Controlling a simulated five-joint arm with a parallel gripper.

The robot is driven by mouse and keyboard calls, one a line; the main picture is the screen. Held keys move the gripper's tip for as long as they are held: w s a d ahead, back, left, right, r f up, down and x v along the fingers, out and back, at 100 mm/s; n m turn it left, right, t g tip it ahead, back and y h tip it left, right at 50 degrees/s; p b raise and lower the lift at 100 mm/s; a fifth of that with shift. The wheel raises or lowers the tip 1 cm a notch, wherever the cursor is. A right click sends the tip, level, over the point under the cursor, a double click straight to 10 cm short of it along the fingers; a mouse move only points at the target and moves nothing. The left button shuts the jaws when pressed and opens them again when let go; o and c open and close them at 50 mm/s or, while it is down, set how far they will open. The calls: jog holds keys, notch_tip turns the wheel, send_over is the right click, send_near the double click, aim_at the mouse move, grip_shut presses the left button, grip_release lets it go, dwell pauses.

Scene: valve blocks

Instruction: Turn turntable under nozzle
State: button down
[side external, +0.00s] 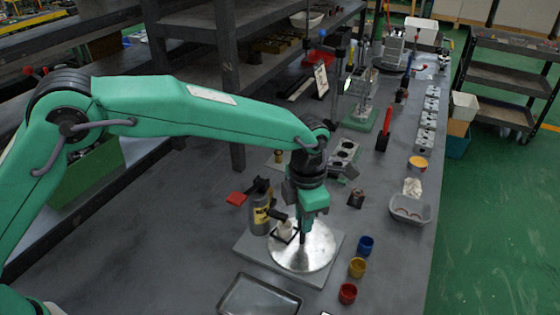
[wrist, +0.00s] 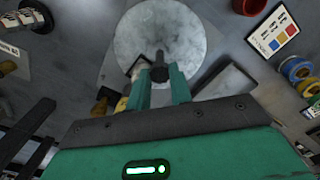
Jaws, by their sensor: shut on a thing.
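The turntable (side external: 310,256) is a round silvery disc on a square grey base plate (side external: 330,276); it also shows at the top of the wrist view (wrist: 150,32). My gripper (side external: 303,236) points down over the disc. In the wrist view its green fingers (wrist: 160,82) are shut on a dark upright peg (wrist: 160,62) at the disc's near side. A grey dispenser (side external: 260,213) with a yellow label and black top stands at the disc's left. A small pale piece with dark edging (side external: 285,229) sits by the rim below it. I cannot tell which part is the nozzle's tip.
A dark tray (side external: 232,300) lies in front of the base plate. A grey bin (side external: 410,210) sits near the bench's right edge. A block with holes (side external: 343,156) is behind my gripper.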

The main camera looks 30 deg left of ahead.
jog(key=shift+r, duration=0.15)
jog(key=c, duration=1.3)
grip_release()
jog(key=shift+o, duration=0.2)
jog(key=shift+r, duration=3.85)
